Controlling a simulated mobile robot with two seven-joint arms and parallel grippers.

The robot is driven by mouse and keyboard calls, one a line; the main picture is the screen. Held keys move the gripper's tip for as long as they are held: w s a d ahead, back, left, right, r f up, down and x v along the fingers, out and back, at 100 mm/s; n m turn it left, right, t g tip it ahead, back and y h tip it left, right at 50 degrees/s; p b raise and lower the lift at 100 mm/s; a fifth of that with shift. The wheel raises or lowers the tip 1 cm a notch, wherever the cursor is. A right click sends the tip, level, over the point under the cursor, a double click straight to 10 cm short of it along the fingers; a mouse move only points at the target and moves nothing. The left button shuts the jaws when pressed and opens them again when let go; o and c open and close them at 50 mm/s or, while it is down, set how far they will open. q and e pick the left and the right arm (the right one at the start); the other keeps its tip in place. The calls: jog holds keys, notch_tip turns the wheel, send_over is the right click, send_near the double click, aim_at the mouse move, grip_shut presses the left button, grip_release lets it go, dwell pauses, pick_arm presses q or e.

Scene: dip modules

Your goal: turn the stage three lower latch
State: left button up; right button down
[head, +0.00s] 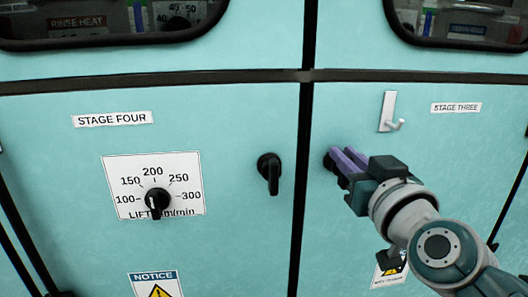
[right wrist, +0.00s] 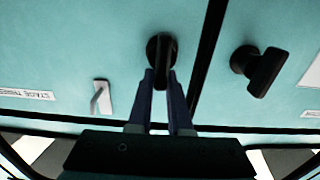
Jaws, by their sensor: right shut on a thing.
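The stage three lower latch (head: 329,163) is a black knob on the turquoise right-hand door, near the seam. In the head view my right gripper (head: 342,160) covers most of it. In the right wrist view the latch (right wrist: 161,48) has a round base, and its handle runs between the fingertips of my right gripper (right wrist: 163,80). The gripper is shut on that handle. The handle's exact angle is hard to tell. The "STAGE THREE" label (head: 456,107) is at the upper right of this door. My left gripper is not in view.
A similar black latch (head: 269,173) is on the stage four door, left of the seam, its handle pointing down. A metal hook (head: 390,113) sticks out above my right gripper. A lift dial (head: 157,201) is further left. Windows are above.

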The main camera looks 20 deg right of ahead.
jog(key=shift+d, duration=0.1)
jog(key=shift+d+m+p, duration=0.15)
jog(key=shift+m+p, duration=0.15)
jog(key=shift+m, duration=0.8)
jog(key=shift+s+d+f+m, duration=0.1)
jog(key=shift+d+m, duration=0.1)
jog(key=shift+m, duration=0.7)
jog(key=m, duration=0.4)
jog(key=d+f+m+b, duration=0.1)
jog(key=m, duration=0.4)
jog(key=f+m, duration=0.1)
jog(key=m, duration=0.3)
jog(key=shift+s+d+f+m+b, duration=0.2)
jog(key=shift+d+m+b, duration=0.1)
jog(key=shift+m+b, duration=0.1)
jog(key=c, duration=0.8)
grip_release()
jog(key=shift+c, duration=0.2)
